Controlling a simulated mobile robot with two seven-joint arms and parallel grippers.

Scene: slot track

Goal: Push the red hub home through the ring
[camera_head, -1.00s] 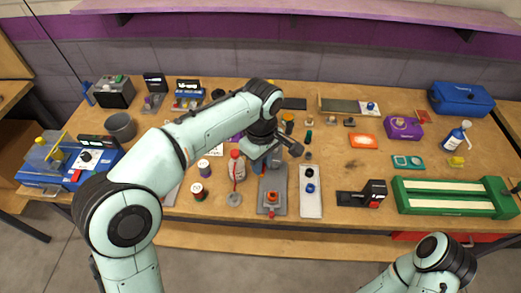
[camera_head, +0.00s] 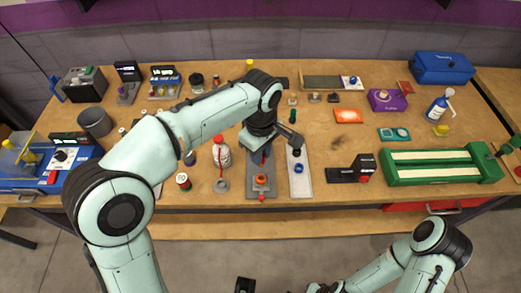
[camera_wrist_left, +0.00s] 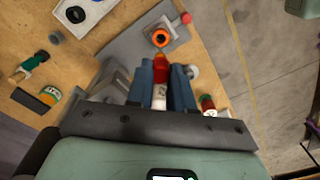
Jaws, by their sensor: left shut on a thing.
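My left gripper (camera_wrist_left: 165,82) is shut on the red hub (camera_wrist_left: 160,68), which shows between the blue fingers with a white part below it. In the head view the left gripper (camera_head: 263,148) is above the grey plate (camera_head: 252,188). The orange ring (camera_wrist_left: 160,38) has a dark opening and sits on a grey block on that plate; it also shows in the head view (camera_head: 261,180). In the wrist view the hub's tip is close to the ring but apart from it. My right arm is at the lower right of the head view; its fingers cannot be made out.
A white plate (camera_head: 300,182) with a blue ring lies just right of the grey plate. A red-capped bottle (camera_head: 221,155) and a small jar (camera_head: 183,182) stand to the left. A black device (camera_head: 350,172) and a green track (camera_head: 440,168) lie to the right.

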